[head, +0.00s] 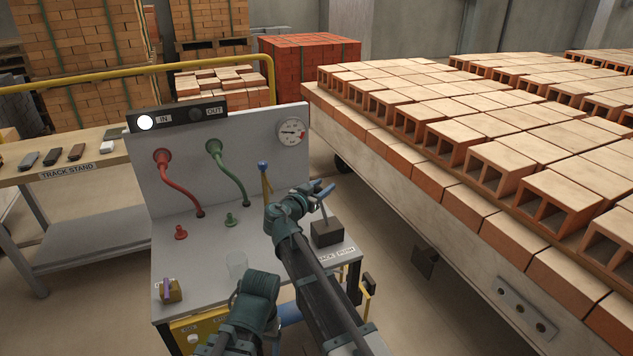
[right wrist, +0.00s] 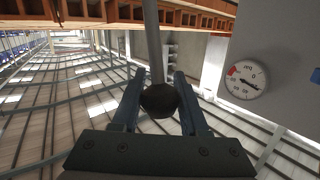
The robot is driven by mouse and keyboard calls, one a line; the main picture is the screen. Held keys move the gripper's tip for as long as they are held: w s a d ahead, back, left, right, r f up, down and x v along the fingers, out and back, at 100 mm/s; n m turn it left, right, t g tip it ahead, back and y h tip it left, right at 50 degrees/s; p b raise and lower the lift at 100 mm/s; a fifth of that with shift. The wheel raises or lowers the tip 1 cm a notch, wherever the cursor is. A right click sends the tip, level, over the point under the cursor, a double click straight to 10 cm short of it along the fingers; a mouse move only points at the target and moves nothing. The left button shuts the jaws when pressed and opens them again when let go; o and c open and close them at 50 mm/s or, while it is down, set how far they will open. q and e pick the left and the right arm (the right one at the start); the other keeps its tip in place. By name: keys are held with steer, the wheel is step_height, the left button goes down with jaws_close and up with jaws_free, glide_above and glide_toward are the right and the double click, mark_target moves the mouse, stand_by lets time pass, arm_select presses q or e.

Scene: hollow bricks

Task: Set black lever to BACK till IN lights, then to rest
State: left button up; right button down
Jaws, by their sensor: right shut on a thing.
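The black lever rises from a black box (head: 327,234) at the right edge of the grey console (head: 215,255). Its thin rod (head: 324,212) leans slightly left at the top in the head view. My right gripper (head: 326,192) is shut on the lever's top. In the right wrist view, the dark round knob (right wrist: 160,100) sits between the two blue fingers. The white IN lamp (head: 145,122) is lit. The OUT lamp (head: 195,115) is dark. Labels below the box (head: 345,252) read PUSH and, partly covered by my arm, BACK. My left gripper is not seen.
A gauge (head: 292,132) is on the console's upright panel. Red (head: 180,181) and green (head: 229,182) hoses and a blue-topped lever (head: 264,175) stand left of my right gripper. A long cart of hollow bricks (head: 450,140) fills the right. A track stand (head: 70,170) is left.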

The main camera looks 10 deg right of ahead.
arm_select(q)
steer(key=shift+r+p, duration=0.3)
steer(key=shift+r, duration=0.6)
arm_select(e)
steer(key=d, duration=0.3)
steer(key=shift+w+d+m+g+y, duration=0.15)
steer(key=shift+w+m+g+y, duration=0.15)
steer(key=shift+m+g+y, duration=0.1)
steer(key=shift+c, duration=2.2)
jaws_free()
steer(key=shift+w+d+f, duration=0.1)
